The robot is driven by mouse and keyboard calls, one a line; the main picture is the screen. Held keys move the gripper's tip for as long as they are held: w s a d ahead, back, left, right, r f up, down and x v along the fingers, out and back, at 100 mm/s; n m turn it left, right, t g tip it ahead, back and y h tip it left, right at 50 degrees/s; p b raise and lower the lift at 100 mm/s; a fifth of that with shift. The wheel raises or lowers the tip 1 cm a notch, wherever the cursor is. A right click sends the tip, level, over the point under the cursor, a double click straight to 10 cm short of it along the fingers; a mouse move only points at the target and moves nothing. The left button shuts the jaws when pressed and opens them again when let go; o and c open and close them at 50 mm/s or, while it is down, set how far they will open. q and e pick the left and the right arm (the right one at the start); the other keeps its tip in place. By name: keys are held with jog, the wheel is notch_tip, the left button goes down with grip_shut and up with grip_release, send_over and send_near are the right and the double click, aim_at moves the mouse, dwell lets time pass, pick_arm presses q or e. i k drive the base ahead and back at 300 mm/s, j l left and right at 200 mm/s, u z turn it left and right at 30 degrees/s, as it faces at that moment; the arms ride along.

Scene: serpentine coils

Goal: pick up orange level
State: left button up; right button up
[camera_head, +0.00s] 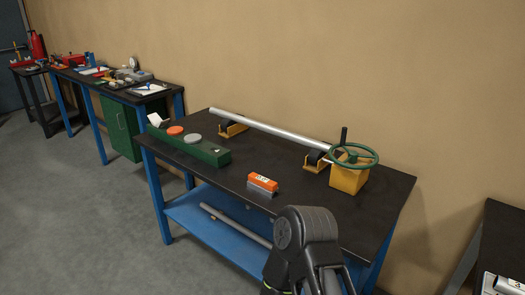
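The orange level (263,182) is a small orange block with a pale label on top and a grey lower part. It rests on the dark top of the blue-legged workbench (215,180), near its front edge. A dark rounded link of one of my arms rises at the bottom of the view, in front of the bench and just below and right of the level. It does not touch the level in the picture. No fingertips of either gripper show.
A green box-like fixture (197,147) lies left of the level. Behind is a long metal pipe (270,128) on yellow-based supports. A yellow block with a green handwheel (353,155) stands right. Bare tabletop surrounds the level. A blue shelf (220,226) is below.

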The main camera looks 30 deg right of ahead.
aim_at(264, 186)
jog(key=i+z, duration=0.15)
jog(key=i, duration=0.35)
jog(key=i+j+z, duration=0.15)
jog(key=i, duration=0.35)
jog(key=i+j+z, duration=0.1)
jog(key=i+j, duration=0.15)
jog(key=i, duration=0.25)
